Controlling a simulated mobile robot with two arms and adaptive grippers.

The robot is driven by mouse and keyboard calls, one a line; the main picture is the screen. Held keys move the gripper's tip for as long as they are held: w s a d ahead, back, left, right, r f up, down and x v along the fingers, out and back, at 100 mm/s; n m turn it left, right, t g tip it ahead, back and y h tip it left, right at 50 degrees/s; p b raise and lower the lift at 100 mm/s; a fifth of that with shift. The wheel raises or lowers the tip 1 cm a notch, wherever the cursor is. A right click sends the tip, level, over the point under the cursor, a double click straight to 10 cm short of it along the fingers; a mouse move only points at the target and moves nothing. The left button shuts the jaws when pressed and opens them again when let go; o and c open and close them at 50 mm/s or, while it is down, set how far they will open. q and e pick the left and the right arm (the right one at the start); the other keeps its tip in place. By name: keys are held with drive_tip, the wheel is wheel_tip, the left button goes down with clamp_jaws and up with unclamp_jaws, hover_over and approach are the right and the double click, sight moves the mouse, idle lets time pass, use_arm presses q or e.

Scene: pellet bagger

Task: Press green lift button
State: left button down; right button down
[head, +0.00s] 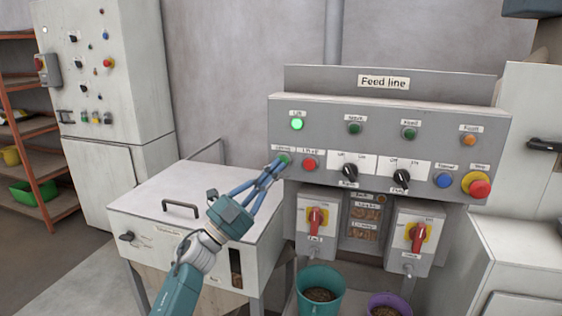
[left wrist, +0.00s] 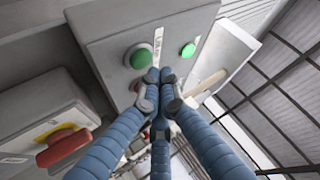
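The green button (head: 284,158) sits at the left end of the lower row on the Feed line panel, left of a red button; my fingertips partly cover it in the head view. It shows as a green round button in the left wrist view (left wrist: 138,57). My left gripper (head: 280,163) has its fingers drawn together, with nothing between them. Its tips (left wrist: 159,77) are at the button's edge in the left wrist view; I cannot tell whether they touch it. A green lamp (head: 297,124) above the button is lit. My right gripper is not in view.
A red button (head: 309,164) is close to the right of my fingertips. Red-handled switches (head: 317,219) are below. A white cabinet with a handle (head: 180,208) stands under my left arm. Teal (head: 307,283) and purple (head: 390,299) buckets stand below the panel.

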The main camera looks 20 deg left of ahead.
use_arm(q)
drive_tip(key=s+p, duration=0.3)
drive_tip(key=s, duration=0.3)
idle(0.4)
